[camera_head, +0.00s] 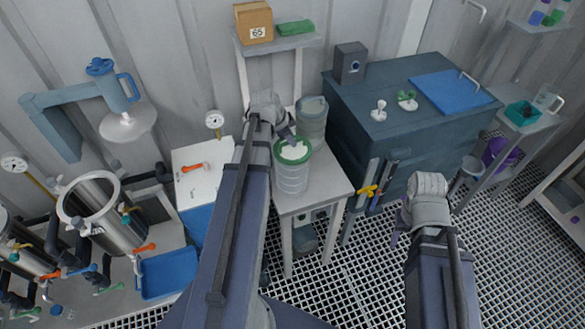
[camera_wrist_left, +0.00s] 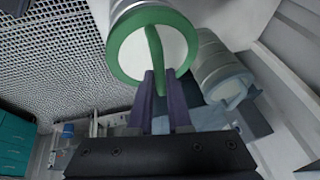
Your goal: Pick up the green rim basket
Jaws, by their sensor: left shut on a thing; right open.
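The green rim basket (camera_head: 292,178) is a pale grey cylinder with a green rim and a white top. In the head view it is at the small white stand, upright, in front of a second grey vessel. My left gripper (camera_head: 287,138) is over its rim. In the left wrist view, the purple fingers of my left gripper (camera_wrist_left: 162,85) are shut on the green handle bar of the basket (camera_wrist_left: 118,62). I cannot tell whether its bottom touches the stand. My right gripper (camera_head: 399,222) is off to the right, away from the basket, with its fingers mostly hidden by the wrist.
The grey vessel with a blue-grey rim (camera_head: 312,112) stands close behind the basket. The small white stand (camera_head: 325,192) borders a dark blue cabinet (camera_head: 440,140) on the right. Steel vessels (camera_head: 103,215) and a blue tray (camera_head: 168,272) are at the left.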

